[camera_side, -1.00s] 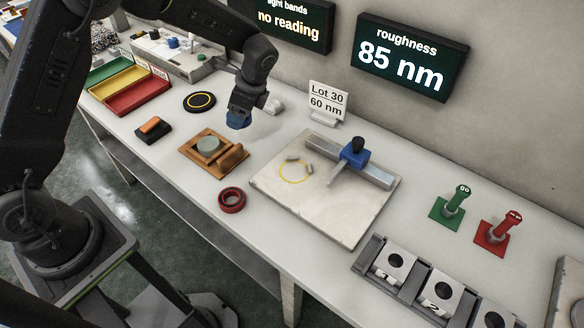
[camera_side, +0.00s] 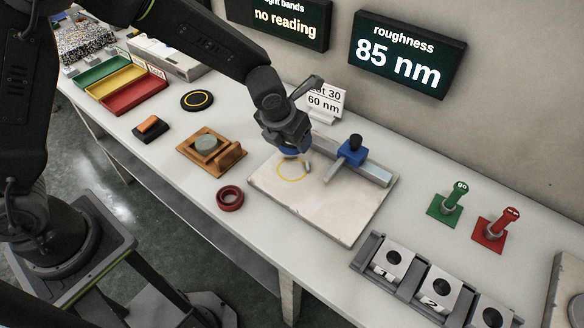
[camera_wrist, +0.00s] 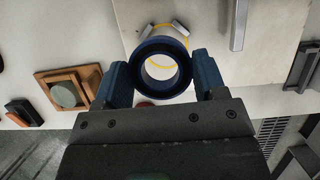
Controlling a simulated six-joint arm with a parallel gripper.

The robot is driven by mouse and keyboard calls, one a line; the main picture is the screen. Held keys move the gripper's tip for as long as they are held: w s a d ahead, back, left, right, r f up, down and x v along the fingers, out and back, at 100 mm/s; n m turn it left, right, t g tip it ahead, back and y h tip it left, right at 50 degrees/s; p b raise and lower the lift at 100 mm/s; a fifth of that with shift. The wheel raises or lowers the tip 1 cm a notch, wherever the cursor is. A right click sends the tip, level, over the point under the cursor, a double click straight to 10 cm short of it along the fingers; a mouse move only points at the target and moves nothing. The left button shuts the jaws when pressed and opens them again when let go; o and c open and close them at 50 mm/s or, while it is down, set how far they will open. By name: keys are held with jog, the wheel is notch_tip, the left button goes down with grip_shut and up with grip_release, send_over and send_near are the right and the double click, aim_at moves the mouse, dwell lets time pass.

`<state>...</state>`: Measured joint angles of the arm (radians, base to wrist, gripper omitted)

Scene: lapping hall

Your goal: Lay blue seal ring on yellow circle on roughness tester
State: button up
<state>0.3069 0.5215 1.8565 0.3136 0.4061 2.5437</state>
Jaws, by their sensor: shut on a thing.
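My gripper (camera_wrist: 162,85) is shut on the blue seal ring (camera_wrist: 144,52), which sits between its two blue fingers in the wrist view. In the side view the gripper (camera_side: 293,152) hangs over the far edge of the yellow circle (camera_side: 279,174), and the ring is mostly hidden behind or under it. The yellow circle is drawn on the pale plate of the roughness tester (camera_side: 330,216). In the wrist view part of the yellow circle (camera_wrist: 187,67) shows through and around the ring. The ring looks held above the plate; the exact gap cannot be told.
A blue slide with a black knob (camera_side: 354,151) stands on a metal bar on the plate's right side. A red ring (camera_side: 230,199) lies left of the plate. A wooden holder (camera_side: 229,158) and the lot sign (camera_side: 332,101) are nearby. The plate's front part is clear.

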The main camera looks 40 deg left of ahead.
aim_at(295, 167)
jog(key=shift+d+f, duration=0.1)
jog(key=shift+f, duration=3.9)
jog(key=shift+f, duration=0.1)
jog(key=o, duration=1)
